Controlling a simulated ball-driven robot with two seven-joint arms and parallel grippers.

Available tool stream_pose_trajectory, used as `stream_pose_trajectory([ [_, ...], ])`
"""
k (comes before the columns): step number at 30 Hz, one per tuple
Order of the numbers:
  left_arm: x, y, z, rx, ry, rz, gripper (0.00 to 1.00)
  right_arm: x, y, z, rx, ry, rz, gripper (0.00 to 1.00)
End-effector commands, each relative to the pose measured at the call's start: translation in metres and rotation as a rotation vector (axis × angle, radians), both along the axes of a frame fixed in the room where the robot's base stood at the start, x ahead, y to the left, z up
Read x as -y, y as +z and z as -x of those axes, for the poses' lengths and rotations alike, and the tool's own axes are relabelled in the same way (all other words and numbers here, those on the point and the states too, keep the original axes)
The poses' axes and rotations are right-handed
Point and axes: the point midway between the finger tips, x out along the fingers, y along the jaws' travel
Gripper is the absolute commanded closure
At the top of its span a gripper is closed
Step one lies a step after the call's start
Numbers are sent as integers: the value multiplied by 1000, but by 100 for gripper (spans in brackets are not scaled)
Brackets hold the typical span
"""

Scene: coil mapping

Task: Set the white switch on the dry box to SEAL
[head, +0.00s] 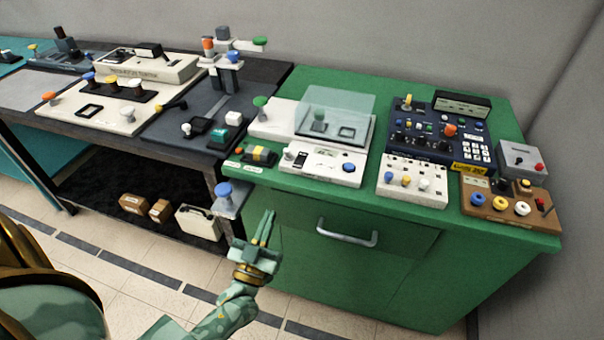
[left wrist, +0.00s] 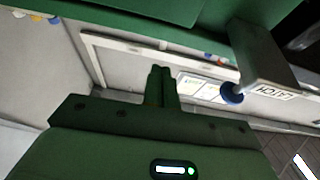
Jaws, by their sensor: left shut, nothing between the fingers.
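On the green cabinet stands a white unit with a clear cover (head: 335,112), which looks like the dry box, though I cannot read its name. Its white front panel (head: 325,168) carries a small light switch (head: 300,159) in a dark slot at the left and a blue knob (head: 348,167) at the right. The switch's position and lettering are too small to tell. My left gripper (head: 268,222) is shut and empty, fingers upward, in front of the cabinet and below the panel. In the left wrist view its closed fingers (left wrist: 161,75) show no switch near them. My right gripper is out of view.
A blue knob (head: 223,189) on a grey bracket juts out left of my left gripper; the left wrist view shows it beside the word LATCH (left wrist: 270,91). The drawer handle (head: 347,236) is to the right. Several control panels crowd the cabinet's right side.

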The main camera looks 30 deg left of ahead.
Motion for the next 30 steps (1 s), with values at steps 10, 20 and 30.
stream_pose_trajectory([
  [10,-3,7,5,40,28,-16,100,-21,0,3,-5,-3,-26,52],
  [20,-7,14,-11,42,27,-17,100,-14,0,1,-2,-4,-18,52],
  [30,-22,43,-73,40,27,-17,100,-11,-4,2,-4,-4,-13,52],
])
